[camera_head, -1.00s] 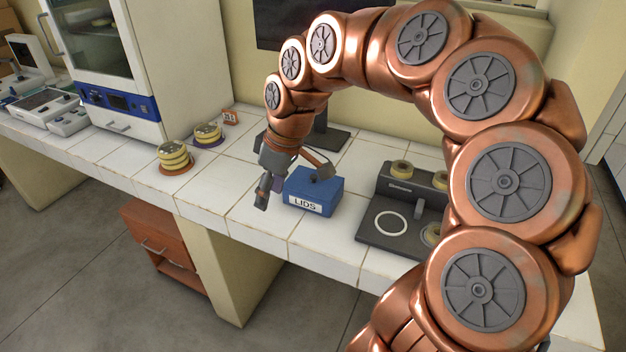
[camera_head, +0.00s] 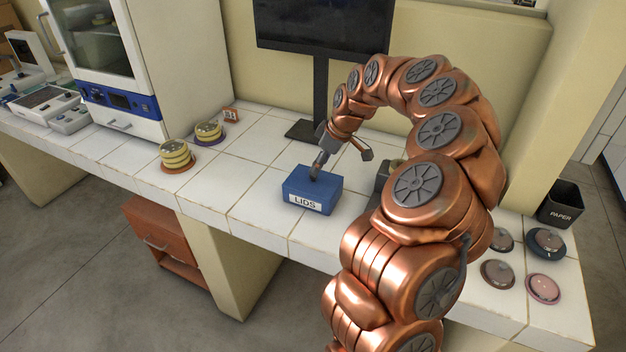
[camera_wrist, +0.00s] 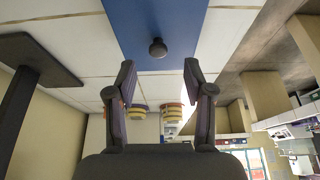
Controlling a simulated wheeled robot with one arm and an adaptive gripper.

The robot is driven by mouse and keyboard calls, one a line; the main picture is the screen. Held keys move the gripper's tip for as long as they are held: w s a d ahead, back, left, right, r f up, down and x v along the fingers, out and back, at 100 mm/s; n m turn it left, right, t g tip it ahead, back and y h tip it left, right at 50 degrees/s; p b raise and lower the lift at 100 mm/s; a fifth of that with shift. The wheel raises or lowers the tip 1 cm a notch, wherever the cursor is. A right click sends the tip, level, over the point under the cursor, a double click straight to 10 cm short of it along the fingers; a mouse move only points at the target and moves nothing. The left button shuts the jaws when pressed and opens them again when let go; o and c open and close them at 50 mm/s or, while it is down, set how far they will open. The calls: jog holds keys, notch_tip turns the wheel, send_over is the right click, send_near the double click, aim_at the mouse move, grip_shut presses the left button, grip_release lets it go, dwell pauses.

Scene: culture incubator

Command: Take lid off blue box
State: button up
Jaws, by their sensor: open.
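The blue box (camera_head: 312,190), labelled "LIDS", stands closed on the white tiled bench. In the wrist view its blue lid (camera_wrist: 185,22) fills the top middle, with a dark round knob (camera_wrist: 158,48) on it. My gripper (camera_head: 316,172) is at the top of the box, close to the knob. In the wrist view my gripper (camera_wrist: 160,90) has its two fingers apart with nothing between them, and the knob shows just beyond the gap between the fingertips. In the head view the gripper hides the knob in part, and I cannot tell whether they touch.
A monitor (camera_head: 322,30) on a stand is behind the box. Stacks of yellow dishes (camera_head: 176,154) stand to the left, near an incubator (camera_head: 150,60). Several round discs (camera_head: 497,272) and a black "PAPER" bin (camera_head: 562,204) are at the right. My arm hides much of the bench right of the box.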

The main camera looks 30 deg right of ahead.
aim_at(313, 179)
jog(key=shift+p+x, duration=1.25)
jog(key=shift+x, duration=1.2)
jog(key=shift+d, duration=0.1)
grip_shut()
